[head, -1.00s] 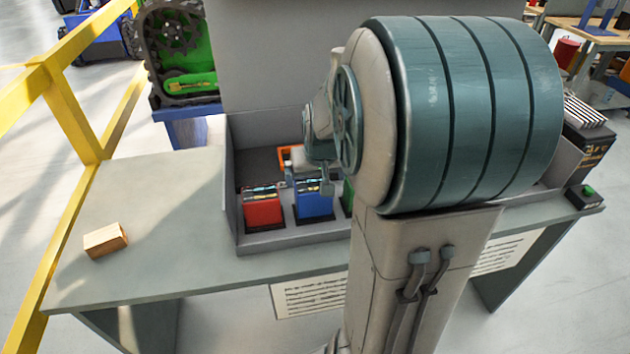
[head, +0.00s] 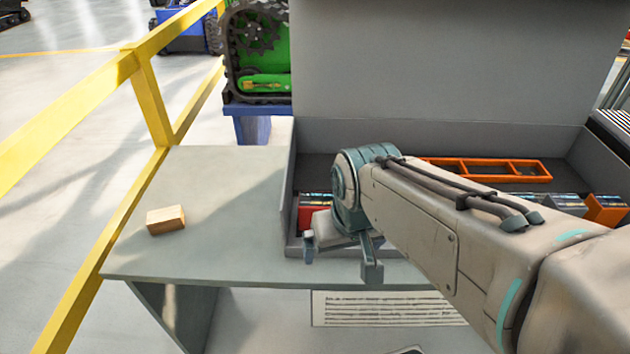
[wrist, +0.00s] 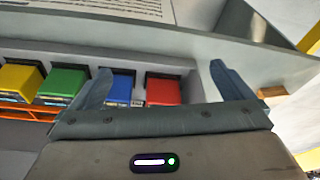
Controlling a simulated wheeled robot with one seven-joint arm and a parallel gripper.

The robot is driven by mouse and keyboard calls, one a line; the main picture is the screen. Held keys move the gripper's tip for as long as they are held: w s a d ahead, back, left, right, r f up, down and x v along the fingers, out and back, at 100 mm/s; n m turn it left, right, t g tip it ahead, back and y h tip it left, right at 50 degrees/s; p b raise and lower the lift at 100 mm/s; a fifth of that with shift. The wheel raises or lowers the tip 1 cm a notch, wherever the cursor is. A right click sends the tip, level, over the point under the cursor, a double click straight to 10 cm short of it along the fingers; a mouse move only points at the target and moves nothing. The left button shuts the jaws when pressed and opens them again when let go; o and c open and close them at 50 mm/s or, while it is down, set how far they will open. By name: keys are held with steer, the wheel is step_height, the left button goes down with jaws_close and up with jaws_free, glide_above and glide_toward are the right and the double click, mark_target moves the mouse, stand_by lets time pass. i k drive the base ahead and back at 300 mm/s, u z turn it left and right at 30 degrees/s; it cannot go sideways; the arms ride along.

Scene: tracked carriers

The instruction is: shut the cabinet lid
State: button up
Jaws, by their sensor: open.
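The grey cabinet lid (head: 460,60) stands raised behind the open cabinet box (head: 440,133) in the head view. The box holds coloured blocks. My gripper (head: 340,262) is open and empty, at the front left edge of the box in the head view. In the wrist view my gripper (wrist: 160,85) has its two fingers wide apart, with a red block (wrist: 163,89) and a blue block (wrist: 118,87) showing between or behind them. My arm hides much of the box's middle and front in the head view.
A wooden block (head: 166,220) lies on the clear left part of the table (head: 210,190). An orange tray (head: 510,170) lies inside the box. A yellow rail (head: 150,95) runs along the left. A green tracked carrier (head: 258,55) stands behind.

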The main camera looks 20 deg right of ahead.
mark_target(545, 62)
steer(key=k, duration=0.5)
steer(key=z, duration=0.85)
steer(key=i, duration=0.45)
steer(key=z, duration=0.2)
